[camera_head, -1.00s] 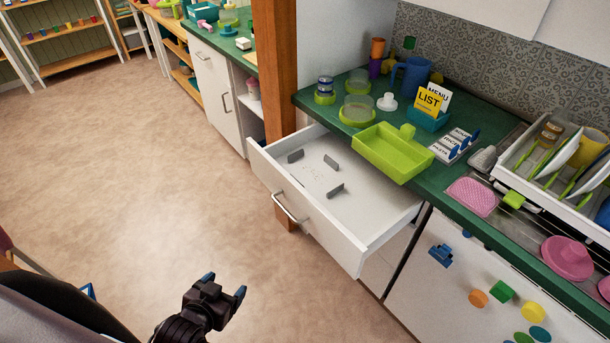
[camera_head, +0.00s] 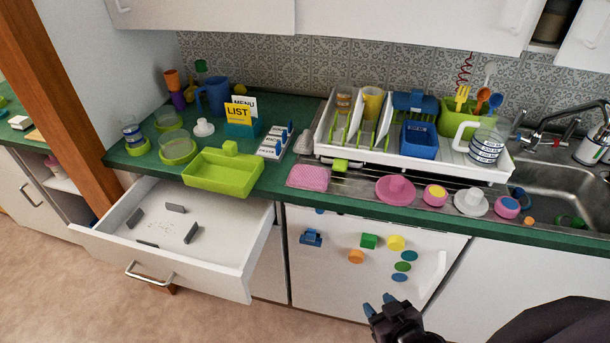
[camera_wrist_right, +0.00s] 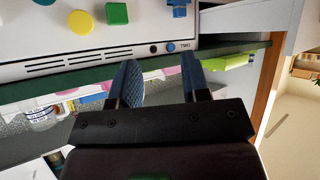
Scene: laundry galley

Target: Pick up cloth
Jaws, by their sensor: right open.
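A pink textured cloth (camera_head: 307,177) lies flat at the front of the green counter, left of the sink, near the counter edge. My right gripper (camera_head: 378,304) is low in front of the white appliance door, below and to the right of the cloth, and apart from it. Its blue-tipped fingers are open and empty, as the right wrist view (camera_wrist_right: 160,63) also shows. Pink patches show along the counter edge in the wrist view, but I cannot tell which is the cloth. My left gripper is not in view.
An open white drawer (camera_head: 227,272) juts out at the left. A lime tray (camera_head: 222,174) sits above it. A dish rack (camera_head: 340,150) stands behind the cloth. A pink lid (camera_head: 395,190) lies to its right. Several magnets, including a green one (camera_head: 369,241), are on the appliance door.

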